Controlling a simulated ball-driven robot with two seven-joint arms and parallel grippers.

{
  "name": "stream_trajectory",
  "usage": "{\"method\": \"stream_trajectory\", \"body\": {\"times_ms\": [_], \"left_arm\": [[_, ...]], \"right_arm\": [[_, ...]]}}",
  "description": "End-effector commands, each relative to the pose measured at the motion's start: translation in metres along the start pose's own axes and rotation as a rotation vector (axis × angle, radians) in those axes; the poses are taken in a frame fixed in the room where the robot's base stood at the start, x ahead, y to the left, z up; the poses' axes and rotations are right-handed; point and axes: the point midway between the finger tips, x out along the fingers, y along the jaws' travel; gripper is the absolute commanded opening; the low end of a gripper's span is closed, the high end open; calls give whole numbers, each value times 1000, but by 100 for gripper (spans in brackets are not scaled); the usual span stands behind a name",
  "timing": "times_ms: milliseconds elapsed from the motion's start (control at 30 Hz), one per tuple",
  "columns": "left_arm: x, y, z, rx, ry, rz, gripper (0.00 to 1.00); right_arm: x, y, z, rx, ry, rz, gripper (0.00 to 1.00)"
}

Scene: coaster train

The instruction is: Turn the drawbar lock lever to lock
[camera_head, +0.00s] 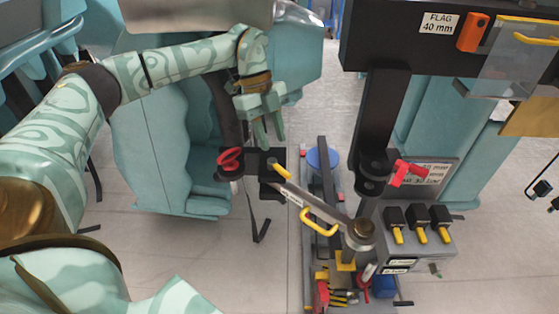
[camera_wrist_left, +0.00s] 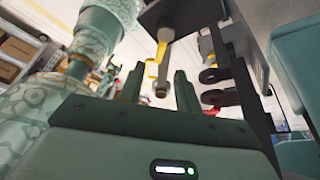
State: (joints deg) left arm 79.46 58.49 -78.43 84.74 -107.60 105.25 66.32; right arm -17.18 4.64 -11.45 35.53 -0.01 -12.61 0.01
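A grey drawbar (camera_head: 318,205) with a yellow grab handle (camera_head: 319,222) slants between a black bracket at its upper left and a round pivot (camera_head: 361,233) at its lower right. A red lever (camera_head: 408,173) sticks out beside the black column; a red ring-shaped handle (camera_head: 230,158) sits at the bracket's left. I cannot tell which is the lock lever. My left gripper (camera_head: 272,143) points down above the bracket, open and empty, apart from both red parts. In the left wrist view its fingers (camera_wrist_left: 158,85) stand apart, with a bar and yellow handle (camera_wrist_left: 155,62) beyond. My right gripper is out of view.
A grey box with black and yellow switches (camera_head: 440,252) stands right of the pivot. The black column (camera_head: 383,115) rises beside it to a dark beam marked FLAG 40 mm. A teal coaster seat (camera_head: 165,145) lies behind my left arm. Open floor shows at lower left.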

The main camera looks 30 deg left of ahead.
Motion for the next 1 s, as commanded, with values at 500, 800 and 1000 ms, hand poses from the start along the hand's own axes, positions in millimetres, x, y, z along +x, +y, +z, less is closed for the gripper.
{"method": "stream_trajectory", "body": {"times_ms": [500,800,1000], "left_arm": [[70,-1,-1,3,3,-2,34],[71,-1,-1,4,3,-3,20],[71,-1,-1,4,3,-3,0]], "right_arm": [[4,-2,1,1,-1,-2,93],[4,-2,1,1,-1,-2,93],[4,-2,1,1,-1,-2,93]]}}
